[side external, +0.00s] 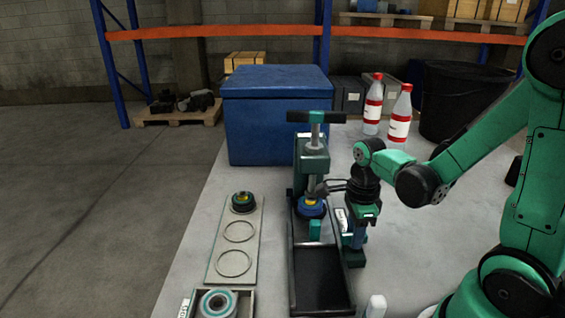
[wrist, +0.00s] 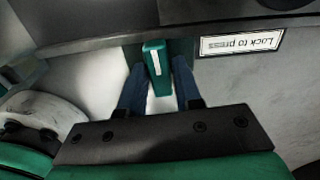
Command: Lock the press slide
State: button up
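The press (side external: 313,165) stands upright on the pale table, with a T-handle (side external: 316,117) on top and a dark slide tray (side external: 320,275) in front. My gripper (side external: 356,250) points down just right of it. In the wrist view its two blue fingers (wrist: 160,85) stand apart, either side of a teal lock handle (wrist: 155,60) with a white stripe. Whether either finger touches the handle is unclear. A white label reading "Lock to press" (wrist: 241,43) lies beside the handle. A part with blue and yellow rings (side external: 311,205) sits under the press ram.
Left of the press lies a plate (side external: 221,262) with ring outlines and a dark ringed part (side external: 243,201). A box with a round part (side external: 217,303) is at the front. A blue crate (side external: 272,110), two red-labelled bottles (side external: 400,115) and a black bin (side external: 455,105) stand behind.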

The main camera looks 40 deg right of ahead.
jog(key=o, duration=0.4)
jog(key=shift+r, duration=2.75)
notch_tip(320, 180, up, 4)
jog(key=w+a+n+t, duration=0.1)
jog(key=a+n+t, duration=0.2)
jog(key=n, duration=1)
jog(key=w+a+n+t, duration=0.2)
jog(key=a+n+t, duration=0.2)
jog(key=n, duration=0.9)
jog(key=shift+a+r, duration=0.45)
